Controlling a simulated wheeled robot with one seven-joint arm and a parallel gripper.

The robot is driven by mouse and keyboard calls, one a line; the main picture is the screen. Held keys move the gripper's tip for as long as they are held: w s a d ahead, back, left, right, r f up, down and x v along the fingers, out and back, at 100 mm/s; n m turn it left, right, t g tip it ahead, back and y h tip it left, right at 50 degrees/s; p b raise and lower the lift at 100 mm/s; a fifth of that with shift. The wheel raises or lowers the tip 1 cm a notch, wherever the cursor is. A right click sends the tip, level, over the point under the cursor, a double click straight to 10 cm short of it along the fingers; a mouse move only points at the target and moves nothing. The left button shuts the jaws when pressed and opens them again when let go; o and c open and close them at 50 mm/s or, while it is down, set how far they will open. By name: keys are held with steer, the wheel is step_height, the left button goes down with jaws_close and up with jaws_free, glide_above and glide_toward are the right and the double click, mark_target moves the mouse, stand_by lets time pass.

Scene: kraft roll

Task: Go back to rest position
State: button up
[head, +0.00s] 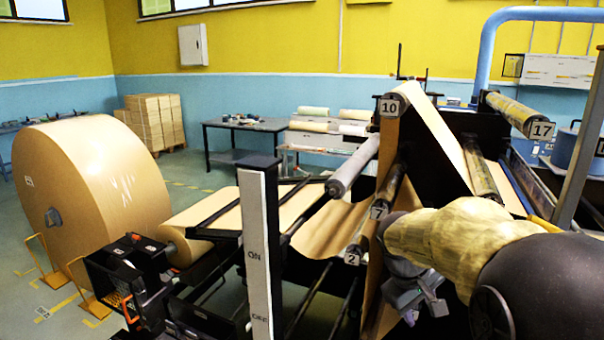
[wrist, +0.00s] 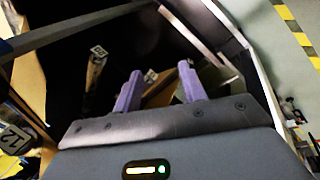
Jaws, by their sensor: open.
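My gripper (wrist: 160,84) shows in the wrist view with its two purple fingers apart and nothing visible between them. In the head view my gripper (head: 425,305) is at the lower right, at the end of my yellow-covered arm, in front of the paper machine. Kraft paper (head: 330,225) runs over the machine's rollers, near the labels 2, 7 and 10. A hanging strip of paper is just left of the gripper in the head view. I cannot tell whether they touch.
A large kraft roll (head: 95,190) stands at the left. A pale post marked ON and OFF (head: 260,250) rises in front of the machine. A dark table (head: 245,125) and stacked boxes (head: 155,120) stand behind. Open floor lies between them and the roll.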

steer(key=s+a+f+m+y, duration=0.4)
steer(key=s+a+f, duration=0.3)
steer(key=s+f, duration=0.4)
steer(key=shift+s+a+f+m+t, duration=0.4)
steer(key=shift+s+m, duration=0.1)
steer(key=shift+c, duration=0.5)
steer(key=shift+w, duration=0.1)
steer(key=shift+w+a, duration=0.1)
